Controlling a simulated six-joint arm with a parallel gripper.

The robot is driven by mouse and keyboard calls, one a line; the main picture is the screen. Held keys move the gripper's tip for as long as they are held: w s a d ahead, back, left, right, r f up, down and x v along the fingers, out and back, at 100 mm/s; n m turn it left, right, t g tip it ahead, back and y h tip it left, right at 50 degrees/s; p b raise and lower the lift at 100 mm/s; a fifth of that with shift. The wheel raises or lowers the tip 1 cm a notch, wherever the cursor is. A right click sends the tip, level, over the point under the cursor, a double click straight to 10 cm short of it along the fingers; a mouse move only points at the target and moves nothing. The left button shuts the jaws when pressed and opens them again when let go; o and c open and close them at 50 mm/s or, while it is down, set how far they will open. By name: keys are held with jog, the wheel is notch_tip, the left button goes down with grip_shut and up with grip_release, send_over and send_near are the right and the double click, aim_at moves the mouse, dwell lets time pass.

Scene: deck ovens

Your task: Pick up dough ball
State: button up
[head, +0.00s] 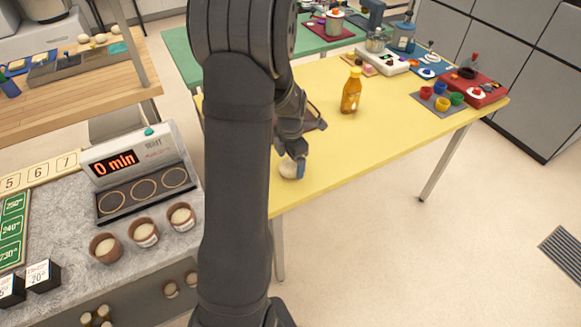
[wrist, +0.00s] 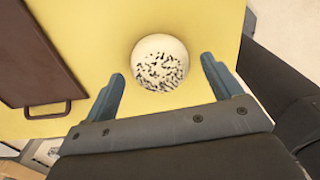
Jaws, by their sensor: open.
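A pale dough ball with dark specks (wrist: 160,62) lies on the yellow table (wrist: 110,20) in the wrist view. In the head view the dough ball (head: 290,169) is near the table's front edge, just right of my arm and partly hidden by my gripper. My gripper (wrist: 163,70) is open and empty. Its two fingers point toward the dough ball, one on each side, with a gap between each finger and the ball. In the head view my gripper (head: 297,160) is close over the ball.
A brown board or box with a dark handle (wrist: 40,60) lies left of the ball in the wrist view. In the head view an amber bottle (head: 351,91) stands farther back. Coloured cups (head: 442,103) and a red tray (head: 484,94) are at the right. The table's right front is clear.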

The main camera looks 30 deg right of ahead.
jog(key=shift+f, duration=0.55)
jog(key=c, duration=1)
jog(key=shift+c, duration=0.2)
